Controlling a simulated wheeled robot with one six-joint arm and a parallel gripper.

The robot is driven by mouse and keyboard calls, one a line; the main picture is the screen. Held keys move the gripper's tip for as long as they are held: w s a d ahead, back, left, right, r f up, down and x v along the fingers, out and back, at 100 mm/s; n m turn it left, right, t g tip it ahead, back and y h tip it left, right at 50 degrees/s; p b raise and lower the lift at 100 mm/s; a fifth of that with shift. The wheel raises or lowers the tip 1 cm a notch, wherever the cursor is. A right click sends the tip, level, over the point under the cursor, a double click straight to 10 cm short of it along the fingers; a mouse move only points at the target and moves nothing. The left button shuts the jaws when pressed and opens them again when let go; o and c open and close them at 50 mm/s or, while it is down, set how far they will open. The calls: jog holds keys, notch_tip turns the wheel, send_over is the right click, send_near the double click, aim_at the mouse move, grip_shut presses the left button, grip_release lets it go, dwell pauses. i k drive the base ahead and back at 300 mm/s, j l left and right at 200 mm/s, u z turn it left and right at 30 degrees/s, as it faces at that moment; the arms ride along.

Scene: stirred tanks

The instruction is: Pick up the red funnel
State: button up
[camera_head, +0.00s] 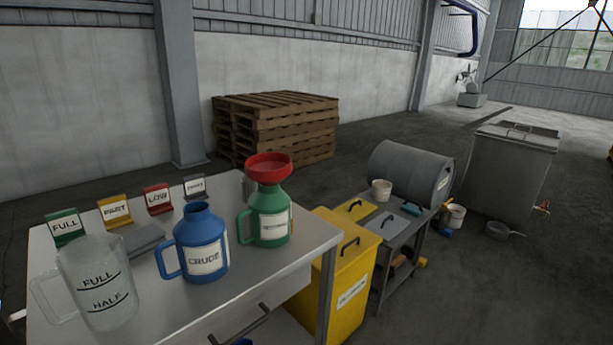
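The red funnel (268,169) sits upright in the mouth of the green jug (268,217), its wide rim facing up. The funnel's spout is hidden inside the jug. The green jug stands near the right end of the grey table (160,308), with its handle to the left and a white label on its front. My gripper is not in view.
A blue jug (201,247) labelled CRUDE and a clear measuring jug (98,285) stand left of the green jug. Coloured cards, including a red LOW card (158,199), stand behind. A yellow bin (345,275) adjoins the table's right side. Stacked pallets (275,125) stand beyond.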

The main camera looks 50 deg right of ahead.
aim_at(268, 183)
jog(key=z, duration=1)
